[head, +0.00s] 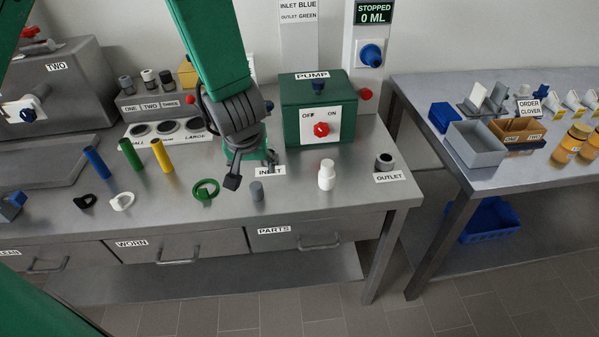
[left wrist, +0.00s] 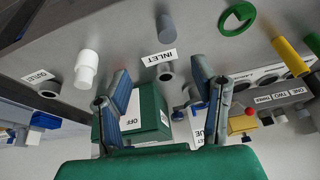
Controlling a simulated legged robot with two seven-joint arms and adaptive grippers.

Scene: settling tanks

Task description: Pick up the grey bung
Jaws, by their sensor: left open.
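The grey bung (head: 257,191) is a small grey cylinder upright on the metal bench, in front of the INLET label (head: 270,172). In the left wrist view the bung (left wrist: 166,28) shows near the top, beyond the INLET label. My left gripper (head: 250,168) hangs from the green arm above the bench, just behind and left of the bung in the head view. Its fingers (left wrist: 160,88) are spread with nothing between them, and it is apart from the bung. My right gripper is not in view.
A green ring (head: 206,190) lies left of the bung and a white bottle (head: 326,175) stands to its right. The green pump box (head: 318,108) is behind. Blue, green and yellow tubes (head: 161,155) are further left. Bare bench surrounds the bung.

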